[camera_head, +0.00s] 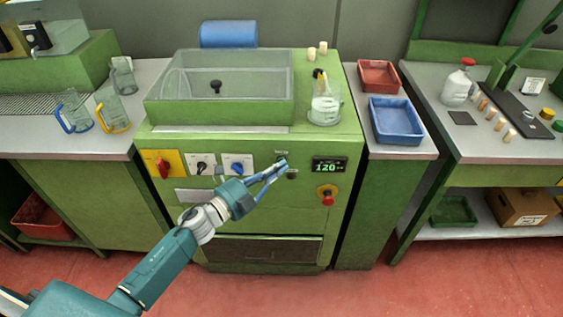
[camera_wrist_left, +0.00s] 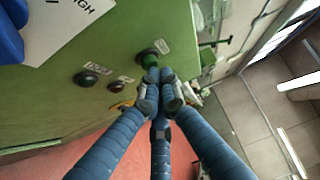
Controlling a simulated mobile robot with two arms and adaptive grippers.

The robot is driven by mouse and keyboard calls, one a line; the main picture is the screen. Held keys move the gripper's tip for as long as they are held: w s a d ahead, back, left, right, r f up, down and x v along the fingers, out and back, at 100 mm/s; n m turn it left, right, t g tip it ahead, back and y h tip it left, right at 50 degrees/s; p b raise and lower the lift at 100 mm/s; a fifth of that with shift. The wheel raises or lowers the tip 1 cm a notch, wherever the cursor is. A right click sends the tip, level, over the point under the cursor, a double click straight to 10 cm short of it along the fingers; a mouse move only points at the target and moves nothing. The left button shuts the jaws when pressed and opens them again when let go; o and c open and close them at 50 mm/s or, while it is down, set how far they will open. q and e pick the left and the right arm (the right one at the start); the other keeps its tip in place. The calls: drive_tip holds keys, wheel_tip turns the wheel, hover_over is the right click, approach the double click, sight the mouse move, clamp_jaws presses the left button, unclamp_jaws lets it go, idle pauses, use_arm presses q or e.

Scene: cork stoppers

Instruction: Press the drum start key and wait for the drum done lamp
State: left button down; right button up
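My left gripper (camera_head: 283,163) reaches across the front of the green drum machine (camera_head: 255,215). In the left wrist view its fingertips (camera_wrist_left: 158,76) meet with nothing between them, right at a green round key (camera_wrist_left: 148,58) with a small label. They touch or almost touch it; I cannot tell whether it is pressed in. Two dark, unlit round fittings, one larger (camera_wrist_left: 88,78) and one smaller (camera_wrist_left: 122,86), sit beside the key with small labels I cannot read surely. I cannot tell which is the done lamp. The display (camera_head: 329,166) reads 120. My right gripper is out of view.
The panel also has a red switch on yellow (camera_head: 162,165), two knobs and a red emergency button (camera_head: 327,196). A clear-lidded drum bay (camera_head: 220,90) and a beaker (camera_head: 324,108) are on top. Red (camera_head: 379,75) and blue (camera_head: 396,121) trays stand right.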

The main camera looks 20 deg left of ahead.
use_arm(q)
drive_tip(key=shift+w, duration=0.25)
idle(0.4)
drive_tip(key=shift+s, duration=0.15)
drive_tip(key=shift+s+d, duration=0.15)
drive_tip(key=shift+s, duration=0.55)
drive_tip(key=shift+s+d+p, duration=0.25)
drive_tip(key=shift+s+p, duration=0.05)
drive_tip(key=shift+s, duration=0.5)
drive_tip(key=shift+s+d+p, duration=0.25)
drive_tip(key=shift+s, duration=0.55)
drive_tip(key=shift+s+d+p, duration=0.25)
drive_tip(key=shift+s+p, duration=0.05)
drive_tip(key=shift+s, duration=0.5)
